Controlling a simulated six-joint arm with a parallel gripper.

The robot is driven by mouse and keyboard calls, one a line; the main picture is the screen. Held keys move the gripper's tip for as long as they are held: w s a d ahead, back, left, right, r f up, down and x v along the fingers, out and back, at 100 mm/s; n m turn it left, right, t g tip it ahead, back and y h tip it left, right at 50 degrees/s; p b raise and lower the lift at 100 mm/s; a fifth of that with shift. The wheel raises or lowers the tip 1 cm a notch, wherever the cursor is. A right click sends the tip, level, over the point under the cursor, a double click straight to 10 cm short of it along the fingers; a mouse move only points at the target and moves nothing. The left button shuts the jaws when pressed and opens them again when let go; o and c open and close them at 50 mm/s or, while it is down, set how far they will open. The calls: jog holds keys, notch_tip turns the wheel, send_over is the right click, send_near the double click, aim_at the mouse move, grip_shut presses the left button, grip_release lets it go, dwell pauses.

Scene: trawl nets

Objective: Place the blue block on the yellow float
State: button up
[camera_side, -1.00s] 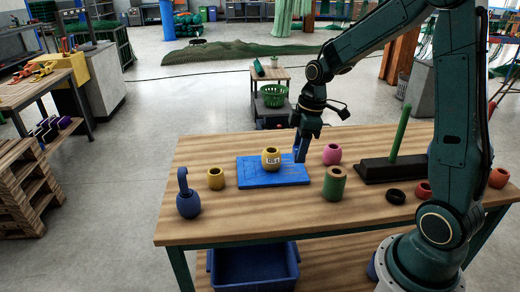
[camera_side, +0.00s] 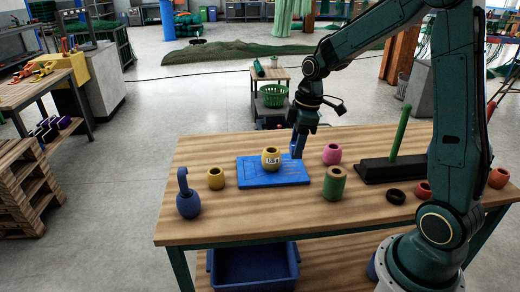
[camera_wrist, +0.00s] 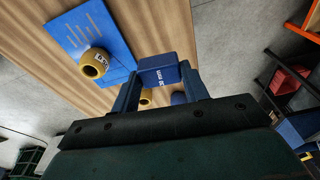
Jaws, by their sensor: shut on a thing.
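My gripper (camera_side: 299,138) is shut on the blue block (camera_side: 296,150) and holds it above the table, just right of the labelled yellow float (camera_side: 271,160). In the wrist view, the block (camera_wrist: 166,70) is between the two fingers, with white lettering on its face. The labelled yellow float is round with a dark hole in its top and stands on a blue board (camera_side: 287,177). It also shows in the wrist view (camera_wrist: 91,69), left of the block. A second, plain yellow float (camera_side: 216,180) stands on the table left of the board.
A green spool (camera_side: 334,184) and a pink float (camera_side: 332,154) stand right of the board. A blue float with a neck (camera_side: 188,203) is at the left. A dark base with a green peg (camera_side: 399,135) and a black ring (camera_side: 396,197) are farther right.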

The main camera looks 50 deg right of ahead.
jog(key=w+a+f, duration=0.1)
jog(key=w+a, duration=0.1)
jog(key=w, duration=1.3)
jog(key=n, duration=0.1)
send_over(214, 171)
jog(key=shift+s+d+f, duration=0.1)
jog(key=shift+f, duration=0.95)
jog(key=shift+s+d+f, duration=0.1)
jog(key=shift+f, duration=0.95)
jog(key=shift+f, duration=4)
jog(key=shift+f, duration=0.15)
jog(key=o, duration=1)
